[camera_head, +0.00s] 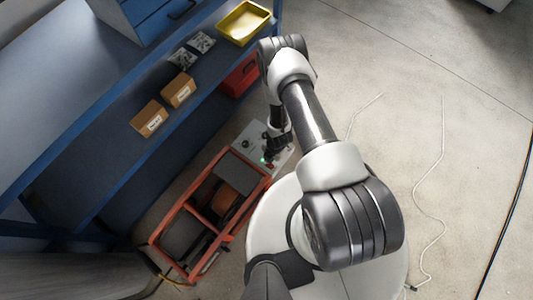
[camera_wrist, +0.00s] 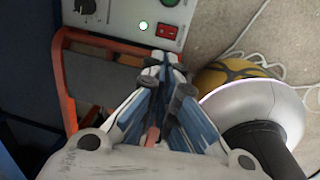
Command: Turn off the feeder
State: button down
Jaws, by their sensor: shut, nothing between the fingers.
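The feeder (camera_head: 165,247) is an orange-framed unit on the floor, with a dark reel inside. Its light grey control panel (camera_head: 246,140) also shows at the top of the wrist view (camera_wrist: 120,18). There, a green lamp (camera_wrist: 143,25) is lit and a red rocker switch (camera_wrist: 167,31) sits to its right. In the head view the arm partly covers the panel.
A blue bench (camera_head: 85,105) runs along the left, bearing cardboard boxes (camera_head: 150,118) and a yellow tray (camera_head: 243,22). A red bin (camera_head: 240,75) is under it. A pale cable (camera_head: 432,205) lies on the open floor at right. A yellow-and-black round object (camera_wrist: 225,72) shows in the wrist view.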

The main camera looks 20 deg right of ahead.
jog(key=shift+d, duration=0.15)
jog(key=b, duration=0.6)
send_over(267, 166)
jog(key=f, duration=1.2)
jog(key=shift+s+d+f, duration=0.15)
jog(key=shift+s+f, duration=0.15)
jog(key=shift+s, duration=0.1)
jog(key=shift+w+f, duration=0.1)
jog(key=shift+f, duration=0.55)
jog(key=shift+f+b, duration=0.4)
jog(key=shift+b, duration=0.05)
jog(key=shift+w+a, duration=0.15)
jog(key=shift+a, duration=0.05)
